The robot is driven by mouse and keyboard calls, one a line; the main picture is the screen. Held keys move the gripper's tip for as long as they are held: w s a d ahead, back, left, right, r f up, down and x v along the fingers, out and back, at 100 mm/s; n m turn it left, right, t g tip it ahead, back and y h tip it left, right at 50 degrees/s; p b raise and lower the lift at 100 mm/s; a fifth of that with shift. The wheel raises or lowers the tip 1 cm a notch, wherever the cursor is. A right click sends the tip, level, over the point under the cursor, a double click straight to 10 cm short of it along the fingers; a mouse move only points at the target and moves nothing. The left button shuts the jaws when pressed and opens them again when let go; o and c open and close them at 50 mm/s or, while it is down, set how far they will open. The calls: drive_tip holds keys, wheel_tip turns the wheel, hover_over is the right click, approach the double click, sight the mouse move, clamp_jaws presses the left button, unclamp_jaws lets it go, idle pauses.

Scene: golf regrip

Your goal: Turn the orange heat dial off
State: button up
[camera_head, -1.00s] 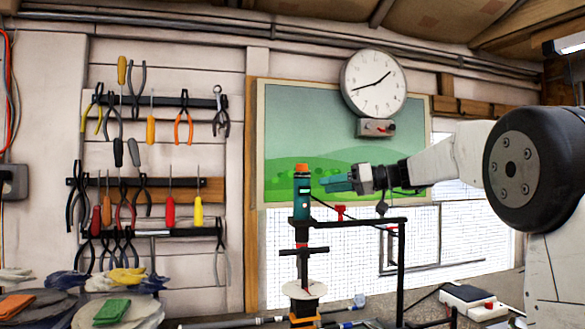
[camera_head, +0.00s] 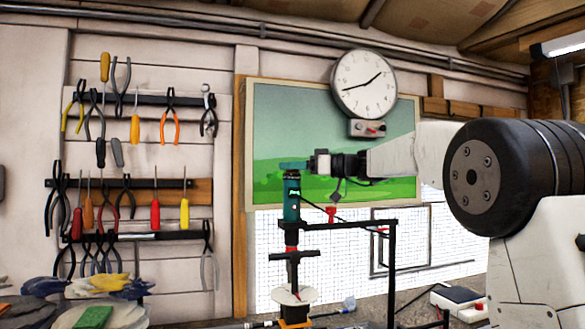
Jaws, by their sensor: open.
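The gripper is open. I cannot tell whether the fingers touch the dial or only stand in front of it.
A wall clock (camera_head: 363,84) hangs above a small grey box (camera_head: 367,128). A green picture board (camera_head: 330,120) is behind the gripper. Pliers and screwdrivers hang on the left wall. A white box with a red button (camera_head: 458,302) lies at lower right.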

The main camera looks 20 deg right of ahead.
drive_tip(key=shift+w+a, duration=0.15)
drive_tip(key=shift+a, duration=0.1)
drive_tip(key=c, duration=1)
drive_tip(key=shift+o, duration=0.2)
drive_tip(key=shift+m+t+h, duration=0.3)
drive_tip(key=shift+m+t, duration=0.1)
drive_tip(key=shift+t, duration=0.2)
drive_tip(key=m+t+h, duration=0.3)
drive_tip(key=t+h, duration=0.1)
drive_tip(key=shift+m, duration=0.3)
drive_tip(key=m+t+h, duration=0.1)
drive_tip(key=m+h, duration=0.1)
drive_tip(key=h, duration=0.1)
drive_tip(key=m+t+h, duration=0.2)
drive_tip(key=h, duration=0.1)
drive_tip(key=shift+m+h, duration=0.4)
drive_tip(key=shift+d+h, duration=0.1)
drive_tip(key=shift+h, duration=0.3)
